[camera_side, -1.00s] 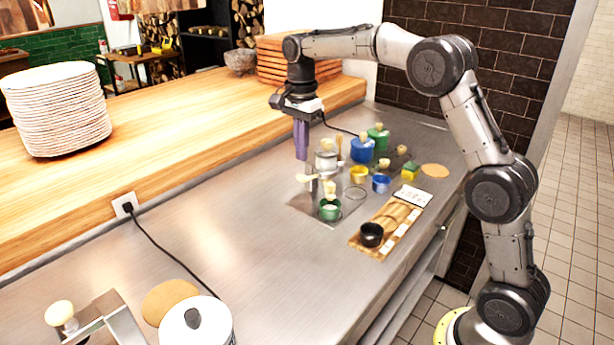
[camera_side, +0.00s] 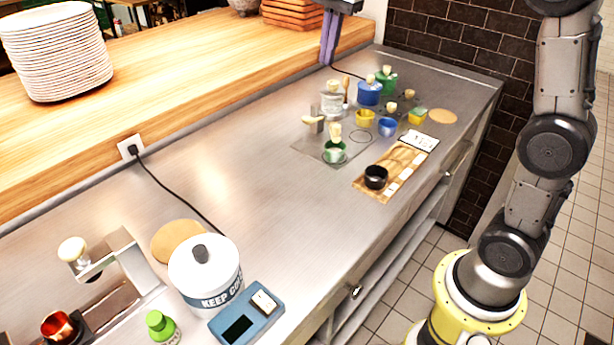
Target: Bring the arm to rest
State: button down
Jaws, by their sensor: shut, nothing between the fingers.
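My gripper (camera_side: 326,62) is at the top edge of the side view, with its purple fingers pointing down. The fingers are together and hold nothing. They hang in front of the far wooden ledge, apart from the pots and small items on the steel counter (camera_side: 265,190). The upper part of my arm and the gripper's body are largely cut off by the top of the picture.
Below the gripper stand a white pot (camera_side: 331,100), a blue pot (camera_side: 368,93), a green pot (camera_side: 386,82) and several small cups. A plate stack (camera_side: 57,50) is at left. A lidded white canister (camera_side: 205,272) and blue scale (camera_side: 247,313) stand in front. The counter's middle is clear.

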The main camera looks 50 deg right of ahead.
jog(key=s+a+r+n+t, duration=0.2)
jog(key=s+n, duration=0.2)
jog(key=s, duration=0.7)
jog(key=s+a+f+n+t, duration=0.1)
jog(key=s+f+n, duration=1.2)
jog(key=shift+s+a+f+t, duration=0.2)
jog(key=shift+s+a+t, duration=0.1)
jog(key=shift+a, duration=0.1)
jog(key=c, duration=1.6)
grip_release()
